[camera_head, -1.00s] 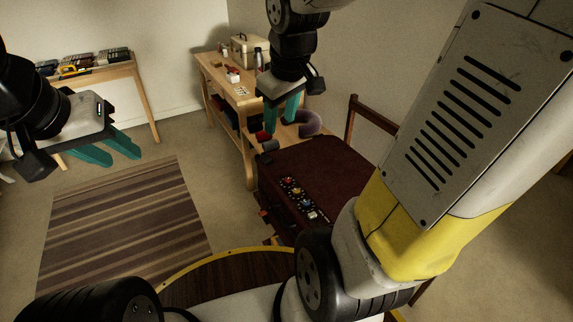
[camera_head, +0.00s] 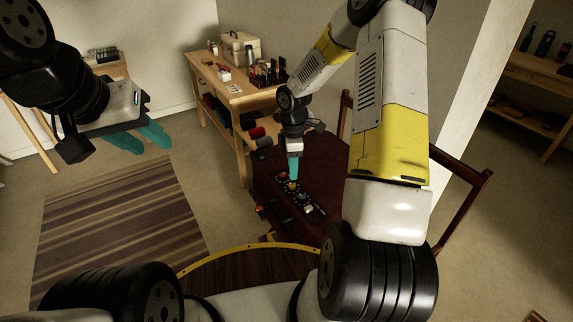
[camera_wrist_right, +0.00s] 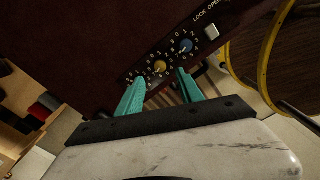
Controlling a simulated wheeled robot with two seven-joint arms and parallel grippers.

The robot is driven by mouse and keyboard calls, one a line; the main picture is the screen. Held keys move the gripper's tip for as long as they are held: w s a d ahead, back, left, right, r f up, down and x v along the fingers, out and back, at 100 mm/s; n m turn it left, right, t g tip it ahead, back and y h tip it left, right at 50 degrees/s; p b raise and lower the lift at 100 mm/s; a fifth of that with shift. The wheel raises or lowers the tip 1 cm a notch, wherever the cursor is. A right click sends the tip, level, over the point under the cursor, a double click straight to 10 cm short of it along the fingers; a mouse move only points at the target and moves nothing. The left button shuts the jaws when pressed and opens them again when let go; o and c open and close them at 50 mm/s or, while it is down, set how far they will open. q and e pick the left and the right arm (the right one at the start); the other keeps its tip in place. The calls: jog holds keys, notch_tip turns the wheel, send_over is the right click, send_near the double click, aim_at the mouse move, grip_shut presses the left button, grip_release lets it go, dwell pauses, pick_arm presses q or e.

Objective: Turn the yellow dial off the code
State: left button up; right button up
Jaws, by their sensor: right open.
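The yellow dial (camera_wrist_right: 160,67) sits on the dark lock panel of the dark red suitcase (camera_head: 328,160). In the right wrist view it lies just ahead of and between the two teal fingertips of my right gripper (camera_wrist_right: 160,78), which is open. I cannot tell whether the fingers touch the dial. In the head view my right gripper (camera_head: 293,177) points down over the panel, partly hiding the dials. A blue dial (camera_wrist_right: 186,46) sits beside the yellow one, with numbers around both. My left gripper (camera_head: 139,141) is open and empty, above the floor at the left.
A grey square button (camera_wrist_right: 211,32) is by the "LOCK OPEN" lettering on the panel. The suitcase rests on a wooden chair (camera_head: 463,215). A workbench (camera_head: 243,98) with tools stands behind. A striped rug (camera_head: 120,230) lies on clear floor at the left.

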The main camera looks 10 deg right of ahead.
aim_at(292, 185)
notch_tip(292, 185, down, 7)
jog(key=shift+r, duration=0.15)
grip_shut()
